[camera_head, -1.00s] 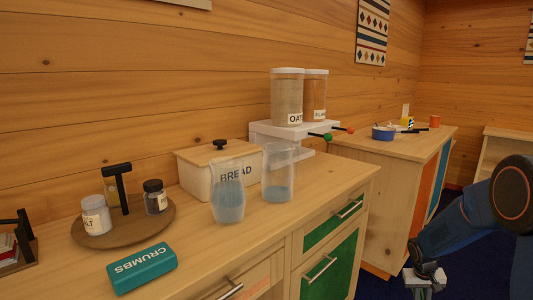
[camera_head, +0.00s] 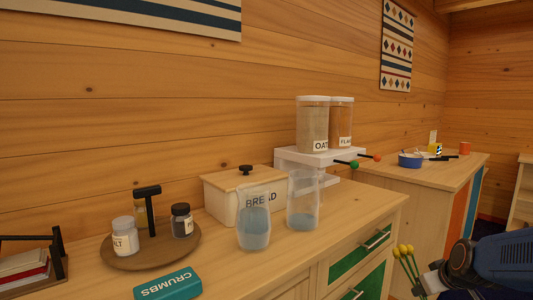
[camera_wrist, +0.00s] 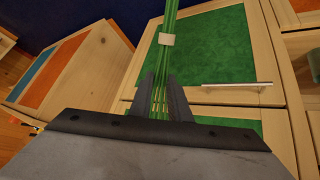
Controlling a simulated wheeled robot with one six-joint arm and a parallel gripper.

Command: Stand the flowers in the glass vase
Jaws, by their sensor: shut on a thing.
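My gripper (camera_head: 428,284) is at the lower right of the head view, beyond the counter's front edge. In the wrist view my gripper (camera_wrist: 160,98) is shut on green stems (camera_wrist: 169,58) with a pale band around them. The flowers (camera_head: 404,252) have round yellow heads that point up and lean slightly left in the head view. Two clear glass vessels with bluish water stand upright on the counter: a curved one (camera_head: 254,224) and a straighter one (camera_head: 303,206) just right of it. I cannot tell for certain which is the vase. Both are left of my gripper.
A bread box (camera_head: 226,196) stands behind the glasses. A white shelf (camera_head: 310,157) bears two canisters. Green-fronted drawers (camera_head: 352,255) with bar handles face my gripper.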

